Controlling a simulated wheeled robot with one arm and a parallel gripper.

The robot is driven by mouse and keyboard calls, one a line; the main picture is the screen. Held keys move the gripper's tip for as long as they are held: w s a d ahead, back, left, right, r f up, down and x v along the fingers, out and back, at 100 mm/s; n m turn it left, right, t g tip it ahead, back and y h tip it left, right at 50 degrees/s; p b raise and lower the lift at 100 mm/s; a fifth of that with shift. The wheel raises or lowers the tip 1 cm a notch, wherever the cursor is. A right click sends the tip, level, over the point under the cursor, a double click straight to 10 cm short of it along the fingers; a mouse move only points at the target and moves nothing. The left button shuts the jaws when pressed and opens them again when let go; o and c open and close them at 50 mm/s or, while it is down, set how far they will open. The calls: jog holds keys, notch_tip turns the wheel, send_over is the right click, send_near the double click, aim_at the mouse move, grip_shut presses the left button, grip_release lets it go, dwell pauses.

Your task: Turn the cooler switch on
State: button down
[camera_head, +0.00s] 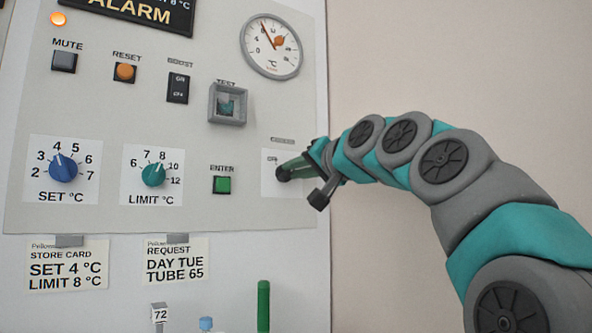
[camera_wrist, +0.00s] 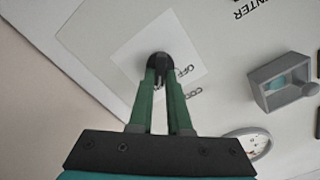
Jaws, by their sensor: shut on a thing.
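The cooler switch is a dark round knob on a white square label at the right edge of the control panel. In the wrist view the black knob (camera_wrist: 159,64) sits between the tips of my green fingers, with "OFF" and part of "COO..." printed beside it. My gripper (camera_head: 284,173) is shut on the knob from the right side of the panel; it also shows in the wrist view (camera_wrist: 160,75). In the head view the fingers hide most of the knob, and its pointer direction cannot be told.
To the left are the green ENTER button (camera_head: 221,185), the LIMIT knob (camera_head: 153,174), the SET knob (camera_head: 63,169) and a grey guarded TEST box (camera_head: 212,103). A gauge (camera_head: 271,47) is above. A green upright rod (camera_head: 263,306) stands below. The wall at right is bare.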

jog(key=c, duration=0.9)
grip_release()
jog(key=shift+o, duration=0.2)
jog(key=shift+s+d, duration=0.1)
jog(key=b+v, duration=0.1)
jog(key=v, duration=0.6)
jog(key=shift+s+d, duration=0.15)
jog(key=shift+s, duration=0.1)
